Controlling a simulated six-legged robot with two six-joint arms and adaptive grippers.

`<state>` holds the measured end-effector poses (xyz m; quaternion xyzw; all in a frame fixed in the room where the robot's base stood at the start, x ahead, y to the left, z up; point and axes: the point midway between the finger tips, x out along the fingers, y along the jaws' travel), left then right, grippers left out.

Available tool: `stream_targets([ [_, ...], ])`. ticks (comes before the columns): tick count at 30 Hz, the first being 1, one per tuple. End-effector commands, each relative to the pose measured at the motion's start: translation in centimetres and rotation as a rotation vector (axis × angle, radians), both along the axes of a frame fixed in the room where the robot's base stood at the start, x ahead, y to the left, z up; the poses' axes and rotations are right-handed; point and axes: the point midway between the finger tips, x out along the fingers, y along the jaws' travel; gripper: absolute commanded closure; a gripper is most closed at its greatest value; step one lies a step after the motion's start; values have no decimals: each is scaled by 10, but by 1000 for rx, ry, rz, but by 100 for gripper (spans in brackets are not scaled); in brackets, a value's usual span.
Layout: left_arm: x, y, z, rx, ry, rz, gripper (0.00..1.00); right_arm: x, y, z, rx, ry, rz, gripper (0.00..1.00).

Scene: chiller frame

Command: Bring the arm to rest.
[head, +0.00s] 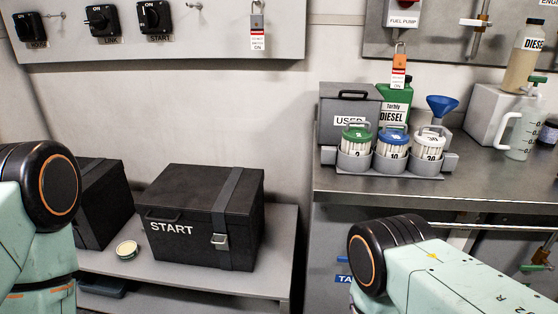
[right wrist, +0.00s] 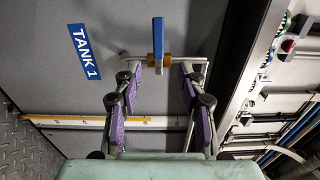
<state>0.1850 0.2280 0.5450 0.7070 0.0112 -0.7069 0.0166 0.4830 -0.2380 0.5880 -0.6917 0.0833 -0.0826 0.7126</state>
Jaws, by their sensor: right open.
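My right gripper (right wrist: 159,84) shows in the right wrist view with its two purple-padded fingers apart and nothing between the pads. Beyond its fingertips is a valve with a blue handle (right wrist: 158,35) and a brass body on a thin pipe. I cannot tell the gap between fingertips and valve. In the head view my right arm comes in at the lower right and my left arm at the left edge. Neither gripper shows in the head view.
A blue TANK 1 label (right wrist: 86,52) is on the grey panel near the valve. A steel counter (head: 480,178) holds a caddy (head: 390,165) with three jars. A black START box (head: 185,240) stands on a lower shelf (head: 276,262), beside a small round tin (head: 126,250).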

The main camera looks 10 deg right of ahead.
Motion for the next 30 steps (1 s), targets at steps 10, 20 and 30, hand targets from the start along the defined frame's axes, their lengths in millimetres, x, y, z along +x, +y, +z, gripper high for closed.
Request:
stream_targets([
  [10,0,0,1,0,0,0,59,-60,5,-88,-529,607,196,59],
  [20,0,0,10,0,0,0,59,-205,4,-114,-996,1213,833,59],
  [30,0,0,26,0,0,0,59,-318,12,-22,-1058,1401,1422,59],
])
